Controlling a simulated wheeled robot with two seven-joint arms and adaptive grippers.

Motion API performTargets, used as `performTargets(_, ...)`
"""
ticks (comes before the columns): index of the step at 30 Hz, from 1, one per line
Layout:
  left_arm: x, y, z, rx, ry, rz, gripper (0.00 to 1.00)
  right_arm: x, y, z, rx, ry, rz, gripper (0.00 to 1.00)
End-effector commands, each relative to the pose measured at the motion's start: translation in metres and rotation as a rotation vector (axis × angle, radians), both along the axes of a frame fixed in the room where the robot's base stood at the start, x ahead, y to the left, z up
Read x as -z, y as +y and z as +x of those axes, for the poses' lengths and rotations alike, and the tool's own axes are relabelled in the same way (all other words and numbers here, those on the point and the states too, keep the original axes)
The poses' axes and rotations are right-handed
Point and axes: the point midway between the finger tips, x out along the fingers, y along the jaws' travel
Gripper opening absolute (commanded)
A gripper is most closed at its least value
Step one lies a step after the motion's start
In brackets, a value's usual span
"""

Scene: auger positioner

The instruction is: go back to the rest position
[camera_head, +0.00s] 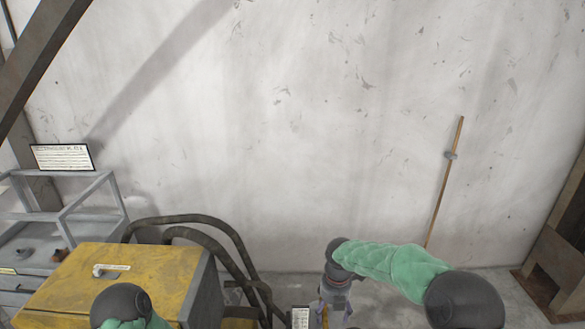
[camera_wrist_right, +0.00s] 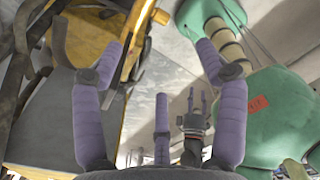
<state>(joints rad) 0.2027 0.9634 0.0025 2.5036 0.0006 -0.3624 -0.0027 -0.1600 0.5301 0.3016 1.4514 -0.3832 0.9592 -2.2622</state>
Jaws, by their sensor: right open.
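My right gripper (camera_head: 335,308) hangs low at the bottom centre of the head view, below the green-sleeved forearm that comes in from the right. In the right wrist view its purple fingers (camera_wrist_right: 160,62) are spread wide, with nothing between them. Of my left arm, the head view shows only a dark joint and some green at the bottom left; its gripper is out of that view. In the right wrist view a second, smaller gripper, apparently my left one (camera_wrist_right: 199,102), shows with its fingers apart and empty.
A yellow cabinet (camera_head: 150,268) with dark hoses (camera_head: 215,228) stands at the left, beside a grey metal frame (camera_head: 85,205) with a sign (camera_head: 62,157). A wooden pole (camera_head: 445,182) leans on the pale wall. Floor is clear around the pole's foot.

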Motion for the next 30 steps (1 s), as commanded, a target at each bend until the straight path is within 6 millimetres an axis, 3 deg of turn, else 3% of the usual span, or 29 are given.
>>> performTargets(8, 0.000, 0.000, 0.000, 0.000, 0.000, 0.000, 0.40, 0.047, 0.001, -0.018, 0.247, 0.038, 0.051, 0.73)
performTargets(14, 0.000, 0.000, 0.000, 0.000, 0.000, 0.000, 0.40, 0.095, 0.004, -0.044, 0.545, 0.092, 0.101, 0.73)
performTargets(21, 0.000, 0.000, 0.000, 0.000, 0.000, 0.000, 0.40, 0.169, 0.007, -0.103, 1.142, 0.216, 0.162, 0.73)
performTargets(30, 0.000, 0.000, 0.000, 0.000, 0.000, 0.000, 0.40, 0.231, 0.006, -0.192, 1.956, 0.399, 0.152, 0.73)
